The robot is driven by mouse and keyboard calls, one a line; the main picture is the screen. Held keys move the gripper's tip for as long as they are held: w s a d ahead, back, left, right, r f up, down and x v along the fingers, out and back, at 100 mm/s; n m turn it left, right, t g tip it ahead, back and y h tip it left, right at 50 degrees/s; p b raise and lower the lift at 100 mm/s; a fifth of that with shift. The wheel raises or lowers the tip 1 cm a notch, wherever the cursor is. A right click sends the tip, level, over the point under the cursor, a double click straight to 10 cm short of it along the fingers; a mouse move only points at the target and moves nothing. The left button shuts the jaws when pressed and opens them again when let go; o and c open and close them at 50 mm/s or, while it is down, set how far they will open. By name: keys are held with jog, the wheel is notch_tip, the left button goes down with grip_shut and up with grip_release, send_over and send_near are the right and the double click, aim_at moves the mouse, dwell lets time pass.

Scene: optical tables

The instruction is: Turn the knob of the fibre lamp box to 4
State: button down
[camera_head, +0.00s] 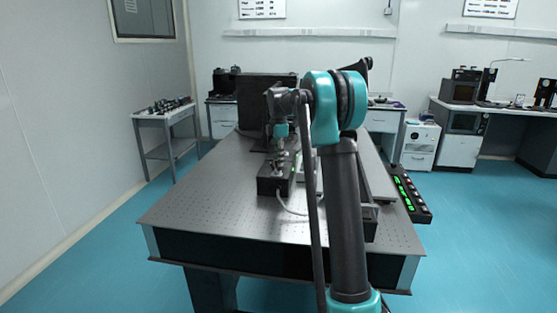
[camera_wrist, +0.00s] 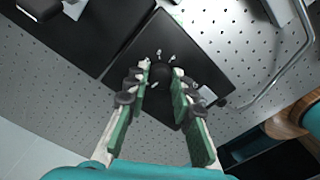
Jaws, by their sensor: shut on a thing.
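The fibre lamp box (camera_head: 268,186) is a dark box on the near part of the optical table (camera_head: 205,205). In the wrist view its dark top face (camera_wrist: 197,55) fills the middle, with a round black knob (camera_wrist: 161,73) and a few small white marks around it. My gripper (camera_wrist: 162,68) has one fingertip on each side of the knob and is shut on it. In the head view my gripper (camera_head: 279,163) points down over the box. The knob is hidden there. I cannot read the numbers or the pointer.
A pale cable (camera_head: 283,207) curves from the box; it also shows in the wrist view (camera_wrist: 285,80). A large dark panel (camera_head: 255,100) stands behind on the table. A strip with green lights (camera_head: 409,193) is right of the table. The table's left front is bare.

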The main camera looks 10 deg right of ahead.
jog(key=m, duration=0.3)
jog(key=shift+m, duration=0.4)
jog(key=m, duration=0.4)
jog(key=shift+m, duration=0.3)
jog(key=m, duration=0.4)
jog(key=shift+m, duration=0.3)
jog(key=m, duration=1.3)
jog(key=shift+m, duration=0.3)
jog(key=m, duration=0.4)
jog(key=shift+m, duration=2.1)
